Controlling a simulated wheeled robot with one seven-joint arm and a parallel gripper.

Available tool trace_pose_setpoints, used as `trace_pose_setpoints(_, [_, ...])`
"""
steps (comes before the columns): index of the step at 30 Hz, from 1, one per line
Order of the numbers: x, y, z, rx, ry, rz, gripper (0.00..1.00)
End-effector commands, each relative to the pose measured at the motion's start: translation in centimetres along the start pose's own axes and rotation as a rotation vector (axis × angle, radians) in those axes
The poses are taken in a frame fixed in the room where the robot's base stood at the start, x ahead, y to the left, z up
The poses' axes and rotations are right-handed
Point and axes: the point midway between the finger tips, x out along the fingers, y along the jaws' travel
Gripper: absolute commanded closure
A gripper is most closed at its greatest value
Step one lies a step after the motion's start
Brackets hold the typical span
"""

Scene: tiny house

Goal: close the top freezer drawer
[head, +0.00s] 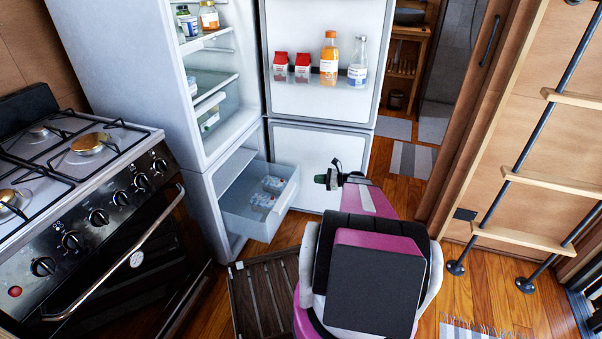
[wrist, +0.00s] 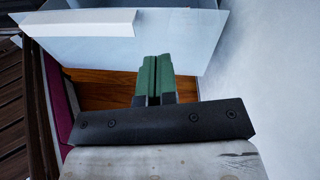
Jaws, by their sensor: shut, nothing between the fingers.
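The top freezer drawer (head: 252,213) is a translucent pale bin, pulled out of the lower compartment of the white fridge (head: 140,75). It holds a few clear packages with blue marks (head: 268,190). The freezer door (head: 308,150) stands open behind and to the right of it. My gripper (head: 320,179) is in front of the open door, right of the drawer and apart from it in the head view. In the wrist view my gripper's green fingers (wrist: 153,80) are together and empty, pointing toward a pale panel (wrist: 120,45), likely the drawer.
The upper fridge door (head: 320,100) is also open, with bottles and red cartons on its shelf. A stove (head: 90,220) stands at the left. A dark slatted mat (head: 262,290) lies below the drawer. A ladder (head: 535,175) stands at the right.

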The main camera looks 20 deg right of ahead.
Motion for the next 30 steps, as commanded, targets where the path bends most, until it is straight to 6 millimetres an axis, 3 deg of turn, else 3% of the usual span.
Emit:
trace_pose_setpoints(1, [-1.3, -1.4, -1.2, 0.045, -0.040, -0.043, 1.00])
trace_pose_setpoints(5, [-3.4, -2.9, -2.2, 0.123, -0.118, -0.115, 1.00])
trace_pose_setpoints(10, [-3.6, -3.4, -2.3, 0.149, -0.148, -0.137, 1.00])
trace_pose_setpoints(14, [-2.0, -3.5, -2.0, 0.147, -0.146, -0.134, 1.00])
trace_pose_setpoints(30, [7.5, -5.0, -0.8, 0.144, -0.144, -0.133, 1.00])
